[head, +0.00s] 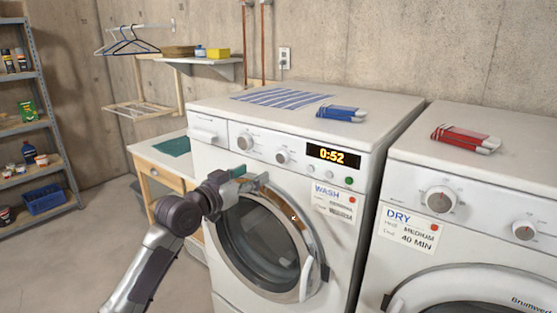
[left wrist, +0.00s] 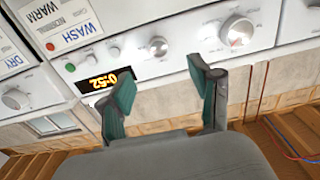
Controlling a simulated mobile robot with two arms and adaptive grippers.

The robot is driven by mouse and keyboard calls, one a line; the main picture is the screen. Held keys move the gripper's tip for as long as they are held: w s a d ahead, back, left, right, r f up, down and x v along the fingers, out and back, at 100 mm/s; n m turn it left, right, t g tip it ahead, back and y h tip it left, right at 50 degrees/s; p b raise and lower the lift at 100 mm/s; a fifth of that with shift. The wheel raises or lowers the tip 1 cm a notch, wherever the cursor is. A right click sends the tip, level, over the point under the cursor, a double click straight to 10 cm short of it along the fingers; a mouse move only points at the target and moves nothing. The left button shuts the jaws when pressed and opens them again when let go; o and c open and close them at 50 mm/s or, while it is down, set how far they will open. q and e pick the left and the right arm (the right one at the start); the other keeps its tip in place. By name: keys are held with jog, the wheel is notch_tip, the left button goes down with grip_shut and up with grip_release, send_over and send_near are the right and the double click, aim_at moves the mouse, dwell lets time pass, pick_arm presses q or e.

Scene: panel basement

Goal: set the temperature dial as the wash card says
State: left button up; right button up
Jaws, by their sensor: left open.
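The washer (head: 215,160) has two round dials on its front panel, a left dial (head: 245,141) and a right dial (head: 283,156). Both also show upside down in the left wrist view, the left dial (left wrist: 237,32) and the right dial (left wrist: 158,47). I cannot read their scales. The wash card (head: 335,202) is on the washer front below the display; in the left wrist view the card (left wrist: 68,28) reads WASH, NORMAL and WARM. My left gripper (head: 252,177) is open and empty, just below the dials and apart from them. My right gripper is out of view.
The display (head: 332,155) reads 0:52, with a green button (head: 349,181) below it. The round washer door (head: 270,240) is under my left gripper. A dryer (head: 475,190) with its own dials and DRY card (head: 408,228) stands right. Floor at left is clear.

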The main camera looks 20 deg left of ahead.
aim_at(280, 159)
pick_arm(q)
jog(key=p+x, duration=0.2)
jog(key=x, duration=0.9)
jog(key=shift+d+p, duration=0.15)
jog(key=shift+p, duration=0.15)
jog(key=shift+s, duration=0.1)
jog(key=c, duration=1.1)
jog(key=shift+c, duration=0.2)
